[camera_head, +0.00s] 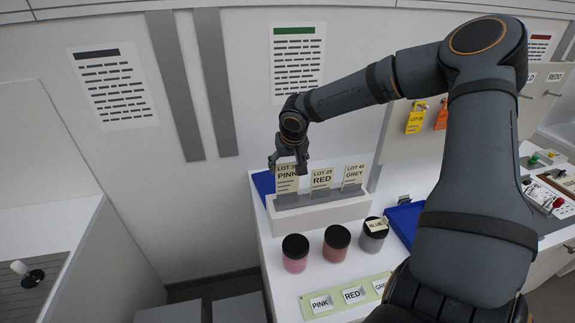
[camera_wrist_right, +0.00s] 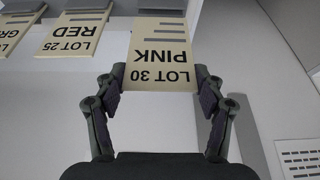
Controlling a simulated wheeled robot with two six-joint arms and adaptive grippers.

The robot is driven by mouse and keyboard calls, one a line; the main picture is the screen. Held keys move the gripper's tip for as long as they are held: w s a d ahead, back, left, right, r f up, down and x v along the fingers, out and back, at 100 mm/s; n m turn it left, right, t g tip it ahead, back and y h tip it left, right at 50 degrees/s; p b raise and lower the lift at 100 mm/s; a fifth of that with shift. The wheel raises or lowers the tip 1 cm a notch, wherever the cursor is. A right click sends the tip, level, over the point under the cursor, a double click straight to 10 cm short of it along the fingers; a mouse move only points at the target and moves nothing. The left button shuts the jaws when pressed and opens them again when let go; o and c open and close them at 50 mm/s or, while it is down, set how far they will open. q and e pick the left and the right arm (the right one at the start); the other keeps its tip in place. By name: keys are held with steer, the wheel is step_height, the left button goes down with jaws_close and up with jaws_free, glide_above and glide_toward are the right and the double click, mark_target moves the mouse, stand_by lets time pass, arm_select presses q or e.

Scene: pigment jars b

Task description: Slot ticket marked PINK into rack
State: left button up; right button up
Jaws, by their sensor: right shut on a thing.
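The cream ticket marked PINK (camera_head: 287,184) stands upright at the left end of the rack (camera_head: 320,212), a white block with a grey slotted strip. My right gripper (camera_head: 288,162) is shut on its top edge. In the right wrist view the PINK ticket (camera_wrist_right: 158,56) sits between the two fingers of the right gripper (camera_wrist_right: 160,88). Its lower edge meets the grey strip; I cannot tell how deep it sits. The RED ticket (camera_head: 321,178) and the GREY ticket (camera_head: 353,175) stand in the rack to its right. My left gripper is out of view.
Three dark-lidded jars, pink (camera_head: 295,253), red (camera_head: 337,243) and grey (camera_head: 374,234), stand in front of the rack. A green label strip (camera_head: 346,297) lies nearer. A blue tray (camera_head: 403,222) is at right.

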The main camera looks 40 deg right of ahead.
mark_target(288, 175)
steer(key=shift+f, duration=0.15)
steer(key=shift+f+b, duration=1.65)
steer(key=shift+f, duration=0.25)
steer(key=o, duration=0.8)
steer(key=shift+o, duration=0.2)
step_height(288, 175, up, 6)
steer(key=p, duration=0.5)
steer(key=shift+r+p, duration=0.1)
steer(key=shift+p, duration=0.2)
